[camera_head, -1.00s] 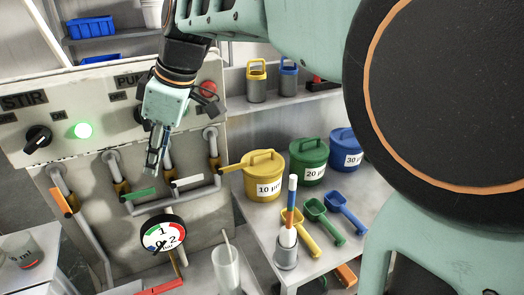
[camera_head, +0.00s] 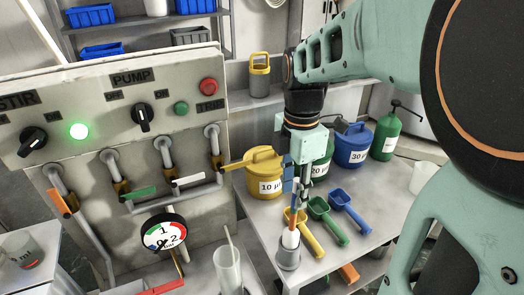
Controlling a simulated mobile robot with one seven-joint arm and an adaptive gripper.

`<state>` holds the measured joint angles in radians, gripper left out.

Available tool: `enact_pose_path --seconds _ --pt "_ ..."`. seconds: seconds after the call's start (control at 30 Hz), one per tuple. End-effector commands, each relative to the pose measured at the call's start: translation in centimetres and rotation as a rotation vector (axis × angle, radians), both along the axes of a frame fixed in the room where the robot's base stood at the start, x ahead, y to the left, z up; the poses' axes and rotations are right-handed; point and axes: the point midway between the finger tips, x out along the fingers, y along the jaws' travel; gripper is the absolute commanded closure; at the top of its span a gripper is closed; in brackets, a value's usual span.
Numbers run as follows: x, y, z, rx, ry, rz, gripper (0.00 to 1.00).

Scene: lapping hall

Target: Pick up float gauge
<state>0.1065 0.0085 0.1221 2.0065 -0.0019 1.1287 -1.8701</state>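The float gauge (camera_head: 290,239) is a slim upright stick with white, orange and blue bands. It stands in a grey cup-like holder (camera_head: 288,258) at the front left edge of the table. My gripper (camera_head: 303,200) points down beside the upper part of the stick and overlaps it in the picture. The stick's top is partly hidden or hard to separate from the fingers. I cannot tell whether the fingers touch it or how far apart they are.
Yellow (camera_head: 311,241), green (camera_head: 329,222) and blue (camera_head: 349,210) scoops lie close to the right. Yellow (camera_head: 264,182) and blue (camera_head: 352,155) lidded pots stand behind, with a green one partly hidden. A clear beaker (camera_head: 227,268) stands left of the holder. A control panel (camera_head: 110,100) with valves fills the left.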

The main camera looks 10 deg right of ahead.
Motion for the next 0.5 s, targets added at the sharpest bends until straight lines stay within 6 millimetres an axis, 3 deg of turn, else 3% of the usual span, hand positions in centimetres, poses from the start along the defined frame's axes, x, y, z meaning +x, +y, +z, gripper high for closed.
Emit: enact_pose_path --seconds 0.23,0.5 --pt "-0.1 -0.2 -2.1 0.0 0.002 -0.001 0.67" --pt "0.0 -0.5 -5.8 0.001 0.0 -0.002 0.67"
